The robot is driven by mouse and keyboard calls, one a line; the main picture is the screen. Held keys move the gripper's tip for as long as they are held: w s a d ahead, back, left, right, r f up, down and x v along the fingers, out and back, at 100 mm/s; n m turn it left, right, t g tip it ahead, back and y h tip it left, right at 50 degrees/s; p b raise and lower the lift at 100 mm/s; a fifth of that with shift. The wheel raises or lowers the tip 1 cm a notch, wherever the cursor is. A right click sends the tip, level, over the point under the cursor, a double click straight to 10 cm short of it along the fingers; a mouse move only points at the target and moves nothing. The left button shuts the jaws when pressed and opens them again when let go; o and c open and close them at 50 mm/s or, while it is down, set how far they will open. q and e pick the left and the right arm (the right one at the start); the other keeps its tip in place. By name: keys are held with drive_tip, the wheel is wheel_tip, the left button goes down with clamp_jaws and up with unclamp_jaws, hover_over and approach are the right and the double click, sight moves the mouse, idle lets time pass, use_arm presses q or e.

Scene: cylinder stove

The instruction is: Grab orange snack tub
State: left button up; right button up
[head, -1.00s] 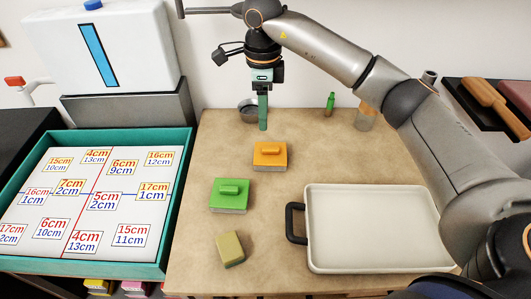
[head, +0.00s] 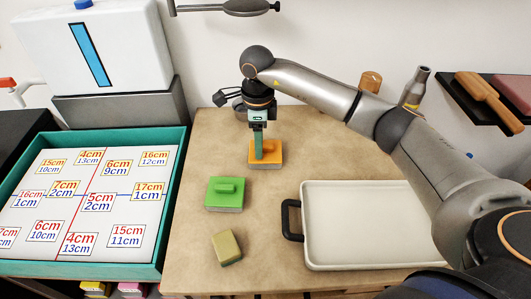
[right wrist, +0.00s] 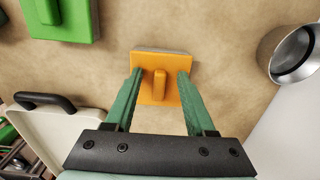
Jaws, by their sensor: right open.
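The orange snack tub (head: 273,155), a low square box with an orange lid and a raised handle, sits on the tan table. It also shows in the right wrist view (right wrist: 143,92), with its handle upright in the picture. My right gripper (head: 258,158) is over the tub, fingers pointing down. In the right wrist view the green fingers (right wrist: 161,75) are apart, one on each side of the handle, with gaps between them and it. Whether the fingertips touch the lid cannot be told. My left gripper is not in view.
A green-lidded tub (head: 225,194) sits to the front left, and a yellow-green sponge (head: 227,247) nearer the front. A white tray (head: 370,225) with a dark handle covers the front right.

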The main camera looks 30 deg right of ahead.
clamp_jaws()
drive_tip(key=shift+r, duration=0.15)
idle(0.6)
